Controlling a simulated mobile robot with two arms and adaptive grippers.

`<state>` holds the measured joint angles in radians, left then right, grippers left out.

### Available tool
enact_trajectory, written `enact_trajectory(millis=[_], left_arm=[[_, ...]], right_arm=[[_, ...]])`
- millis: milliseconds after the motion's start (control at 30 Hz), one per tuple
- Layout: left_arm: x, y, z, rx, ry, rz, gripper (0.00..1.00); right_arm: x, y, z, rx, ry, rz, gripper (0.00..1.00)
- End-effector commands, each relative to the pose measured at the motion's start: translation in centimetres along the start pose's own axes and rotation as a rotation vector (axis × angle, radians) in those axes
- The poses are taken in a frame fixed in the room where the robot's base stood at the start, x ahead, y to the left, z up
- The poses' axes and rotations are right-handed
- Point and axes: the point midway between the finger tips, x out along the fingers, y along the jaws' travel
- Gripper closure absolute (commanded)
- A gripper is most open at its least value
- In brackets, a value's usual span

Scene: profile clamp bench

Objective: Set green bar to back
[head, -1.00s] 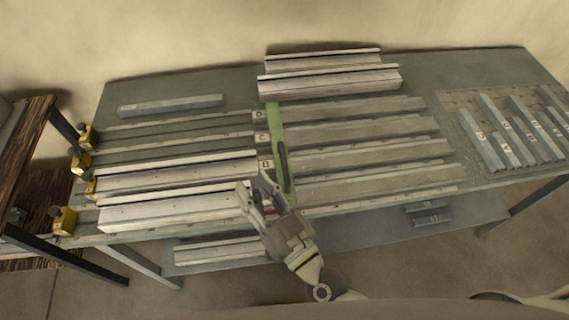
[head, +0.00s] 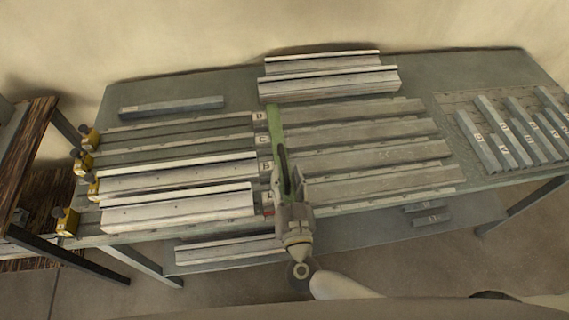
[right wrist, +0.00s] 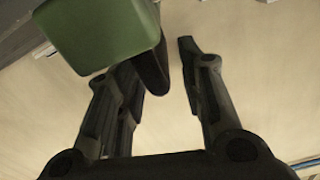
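The green bar (head: 275,122) lies across the middle of the bench, running front to back beside the label plates D (head: 259,116), C (head: 264,140) and B (head: 266,166). A dark slot or handle shows along its middle. My right gripper (head: 292,190) is at the bar's front end and hides that end. In the right wrist view the gripper (right wrist: 164,65) is open. The bar's green end (right wrist: 100,32) is large at upper left, partly over the left finger. A dark rounded part shows below it, beside that finger. I cannot tell contact. My left gripper is not in view.
Pale profiles (head: 180,207) lie in the front left channels, with yellow clamps (head: 67,221) at their left ends. The right channels (head: 360,155) look empty. More profiles (head: 328,82) lie at the back. Grey labelled bars (head: 490,122) lie at right.

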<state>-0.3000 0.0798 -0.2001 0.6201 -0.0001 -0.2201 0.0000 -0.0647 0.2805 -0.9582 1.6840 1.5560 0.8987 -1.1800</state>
Motion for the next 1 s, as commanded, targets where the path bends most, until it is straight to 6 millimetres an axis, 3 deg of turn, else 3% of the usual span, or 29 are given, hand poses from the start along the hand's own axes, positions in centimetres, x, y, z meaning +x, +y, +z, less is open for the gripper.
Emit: enact_trajectory(millis=[200,567,867,1000], left_arm=[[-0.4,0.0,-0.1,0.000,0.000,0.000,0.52],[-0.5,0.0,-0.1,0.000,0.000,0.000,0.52],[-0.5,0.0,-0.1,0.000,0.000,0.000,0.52],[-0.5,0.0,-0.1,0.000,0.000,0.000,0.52]], right_arm=[[2.8,-0.1,-0.1,0.001,0.002,-0.001,0.65],[3.5,-0.1,0.0,0.002,-0.001,-0.001,0.65],[3.5,0.0,0.0,0.001,0.000,-0.001,0.99],[3.5,0.0,0.0,0.002,0.000,-0.001,1.00]])
